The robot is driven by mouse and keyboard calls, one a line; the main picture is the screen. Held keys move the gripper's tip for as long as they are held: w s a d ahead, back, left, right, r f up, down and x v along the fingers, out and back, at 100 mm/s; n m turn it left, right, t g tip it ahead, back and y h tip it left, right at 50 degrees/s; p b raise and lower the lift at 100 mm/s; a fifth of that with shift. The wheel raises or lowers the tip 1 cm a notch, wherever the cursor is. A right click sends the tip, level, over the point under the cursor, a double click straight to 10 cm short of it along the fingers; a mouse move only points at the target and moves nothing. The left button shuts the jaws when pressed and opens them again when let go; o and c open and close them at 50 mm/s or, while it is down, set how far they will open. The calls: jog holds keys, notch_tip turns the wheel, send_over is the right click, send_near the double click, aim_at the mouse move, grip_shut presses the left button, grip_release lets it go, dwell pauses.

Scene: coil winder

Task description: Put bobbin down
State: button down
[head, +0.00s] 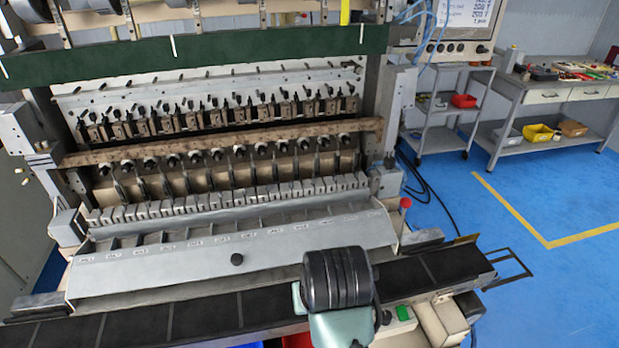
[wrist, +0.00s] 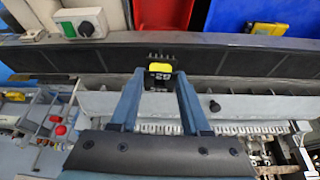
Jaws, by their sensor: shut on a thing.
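In the wrist view, the bobbin (wrist: 160,76) is a small black block with a yellow band and a row of thin pins on one side. My gripper (wrist: 160,77) has its two blue-grey fingers on either side of the bobbin and is shut on it. Behind the bobbin runs a long dark ledge (wrist: 230,62), which also shows in the head view (head: 215,308) along the front of the winder. I cannot tell whether the bobbin touches the ledge. In the head view, my own arm hides the gripper and bobbin.
The coil winder's grey sloping panel (head: 180,268) with a black knob (head: 237,259) lies behind the ledge. A switch box with a green button (head: 402,313) sits at the ledge's front right. The ledge's left part is clear.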

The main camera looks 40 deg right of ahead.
notch_tip(320, 180, down, 26)
jog(key=shift+d+f, duration=0.1)
jog(key=shift+f, duration=0.15)
jog(key=shift+f+b, duration=0.15)
jog(key=shift+b, duration=0.15)
jog(key=shift+c, duration=1.8)
grip_release()
jog(key=shift+r, duration=0.3)
jog(key=p+v, duration=0.1)
jog(key=v, duration=1)
jog(key=shift+r, duration=0.35)
